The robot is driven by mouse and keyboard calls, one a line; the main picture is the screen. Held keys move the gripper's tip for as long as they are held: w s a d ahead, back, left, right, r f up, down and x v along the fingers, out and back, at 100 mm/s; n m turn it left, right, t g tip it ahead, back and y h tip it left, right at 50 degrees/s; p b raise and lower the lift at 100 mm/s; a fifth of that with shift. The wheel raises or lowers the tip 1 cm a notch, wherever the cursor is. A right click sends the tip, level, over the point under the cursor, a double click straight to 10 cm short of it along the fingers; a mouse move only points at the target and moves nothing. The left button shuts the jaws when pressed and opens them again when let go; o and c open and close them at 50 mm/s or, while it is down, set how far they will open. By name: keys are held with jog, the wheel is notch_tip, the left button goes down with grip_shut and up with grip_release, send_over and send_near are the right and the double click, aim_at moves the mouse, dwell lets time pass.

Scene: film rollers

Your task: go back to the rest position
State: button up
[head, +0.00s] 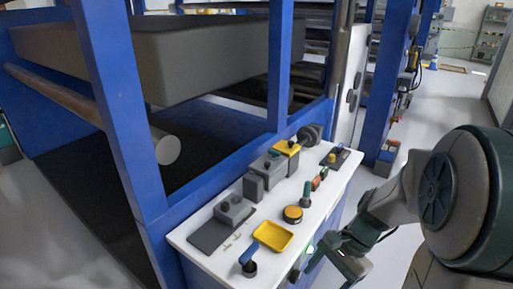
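My gripper (328,270) is at the lower right in the head view, beside the front edge of the white control table (212,259). Two fingers show spread apart with a gap between them, and I see nothing held in it. My grey and dark green arm reaches in from the right, with its large joint close to the camera. The fingertips are partly cut off or dark at the bottom, and a small green light shows beside them.
The table carries a yellow tray (272,236), a blue-handled lever (248,256), a round yellow-topped control (292,214), a green-handled lever (306,195) and several grey boxes. A blue machine frame (118,120) with rollers stands behind and left. Pale floor (440,105) lies open at right.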

jog(key=s+r+n+t+h+p, duration=0.1)
jog(key=s+r+n+t+h, duration=0.1)
jog(key=r+n, duration=0.3)
jog(key=s+r+n+t+h+p, duration=0.2)
jog(key=r+n+t+h, duration=0.1)
jog(key=r+n, duration=0.3)
jog(key=shift+a+r, duration=0.2)
jog(key=shift+r, duration=0.6)
